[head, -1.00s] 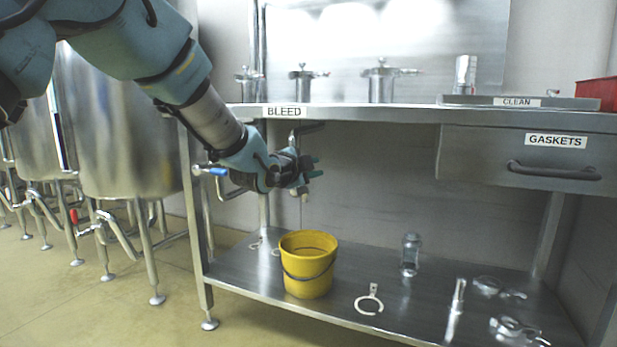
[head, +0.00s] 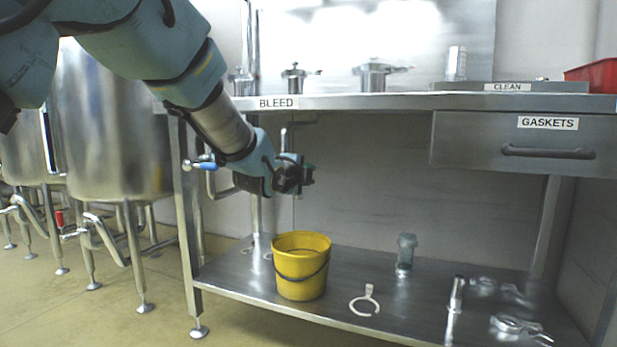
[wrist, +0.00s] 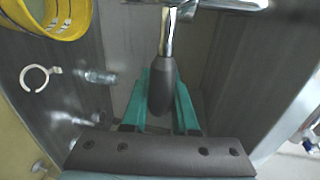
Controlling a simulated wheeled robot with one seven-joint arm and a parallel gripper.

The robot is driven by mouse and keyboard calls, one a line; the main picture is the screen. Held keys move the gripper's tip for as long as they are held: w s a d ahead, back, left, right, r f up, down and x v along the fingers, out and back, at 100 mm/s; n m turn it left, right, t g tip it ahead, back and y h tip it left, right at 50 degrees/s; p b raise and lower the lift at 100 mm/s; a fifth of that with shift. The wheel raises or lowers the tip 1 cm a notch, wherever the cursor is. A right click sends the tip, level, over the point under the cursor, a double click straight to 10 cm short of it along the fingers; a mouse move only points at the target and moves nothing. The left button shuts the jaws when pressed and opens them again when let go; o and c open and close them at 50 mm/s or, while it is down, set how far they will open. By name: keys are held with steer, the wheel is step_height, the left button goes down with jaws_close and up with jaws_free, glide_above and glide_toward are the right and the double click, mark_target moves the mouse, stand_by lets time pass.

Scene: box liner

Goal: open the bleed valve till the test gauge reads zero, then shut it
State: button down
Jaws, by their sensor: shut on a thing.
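My gripper (head: 300,178) is under the bench edge, just below and right of the BLEED label (head: 277,103). In the wrist view its two teal fingers (wrist: 162,105) are closed on the dark grip of the bleed valve handle (wrist: 162,85), whose shiny metal stem runs up to a horizontal pipe (wrist: 215,4). In the head view my gripper hides the handle and outlet; a bent pipe (head: 286,142) shows above. A yellow bucket (head: 301,280) stands below on the lower shelf. A faint thin line drops towards it. No test gauge is visible.
A blue-handled valve (head: 205,165) sits left of my gripper by the bench leg. A ring-shaped tool (head: 365,305), a glass fitting (head: 405,252) and metal clamps (head: 515,325) lie or stand on the lower shelf. A drawer (head: 515,145) is right; space beneath it is clear.

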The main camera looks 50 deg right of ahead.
steer(key=shift+f, duration=0.1)
steer(key=c, duration=0.7)
jaws_free()
steer(key=p+v, duration=0.2)
steer(key=v, duration=0.8)
steer(key=shift+a+p, duration=0.4)
